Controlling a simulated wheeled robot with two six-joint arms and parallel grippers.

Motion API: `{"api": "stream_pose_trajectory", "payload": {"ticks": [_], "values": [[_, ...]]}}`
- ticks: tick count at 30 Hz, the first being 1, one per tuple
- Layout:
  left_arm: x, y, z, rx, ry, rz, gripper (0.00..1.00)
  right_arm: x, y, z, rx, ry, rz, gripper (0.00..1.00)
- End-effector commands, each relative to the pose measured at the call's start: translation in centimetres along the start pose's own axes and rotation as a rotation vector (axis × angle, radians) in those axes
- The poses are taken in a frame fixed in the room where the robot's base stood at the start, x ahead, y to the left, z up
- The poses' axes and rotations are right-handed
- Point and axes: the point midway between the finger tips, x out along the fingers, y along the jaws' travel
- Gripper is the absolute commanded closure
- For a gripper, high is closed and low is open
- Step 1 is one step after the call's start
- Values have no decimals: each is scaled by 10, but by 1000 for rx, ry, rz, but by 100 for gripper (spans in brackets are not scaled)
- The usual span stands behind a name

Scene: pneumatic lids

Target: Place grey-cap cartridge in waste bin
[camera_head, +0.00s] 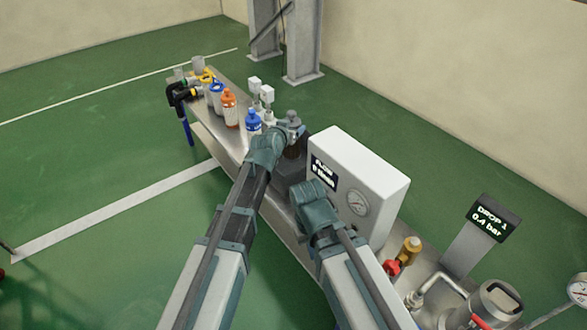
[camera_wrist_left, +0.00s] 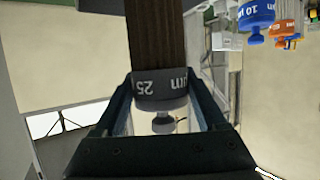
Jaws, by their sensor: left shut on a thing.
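The grey-cap cartridge has a brown pleated body (camera_wrist_left: 157,40) and a grey cap (camera_wrist_left: 160,86) marked 25. My left gripper (camera_wrist_left: 160,112) is shut on it at the cap end. In the head view the same cartridge (camera_head: 293,151) hangs below my left gripper (camera_head: 286,129), in front of a white cabinet and over a dark grey box (camera_head: 290,172). I cannot tell if it touches the box. My right gripper (camera_head: 312,198) is near the cabinet's front; its fingers are not clear. No container is clearly recognisable as the waste bin.
The white cabinet (camera_head: 370,172) with a gauge stands on the metal bench right of the cartridge. Blue (camera_head: 253,121) and orange (camera_head: 230,108) capped cartridges and grey cups (camera_head: 198,65) line the far end. A red valve (camera_head: 391,268) and metal pot (camera_head: 490,302) are at the near right.

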Motion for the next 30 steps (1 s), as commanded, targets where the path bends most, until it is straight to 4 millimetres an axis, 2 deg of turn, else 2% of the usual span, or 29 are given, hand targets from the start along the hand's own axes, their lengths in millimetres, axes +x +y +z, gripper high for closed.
{"api": "stream_pose_trajectory", "payload": {"ticks": [5, 15, 23, 30], "values": [[5, 0, 12, 0, 1, -1, 100, 13, -1, -1, 0, 0, 2, 100], [24, 0, 57, 0, 1, -1, 100, 62, -4, -4, -3, 1, 10, 100], [24, 0, 59, 0, 1, -1, 100, 64, -4, -4, -4, 1, 11, 100], [35, 0, 84, 0, 1, -1, 100, 91, -6, -6, -6, 2, 12, 100]]}}
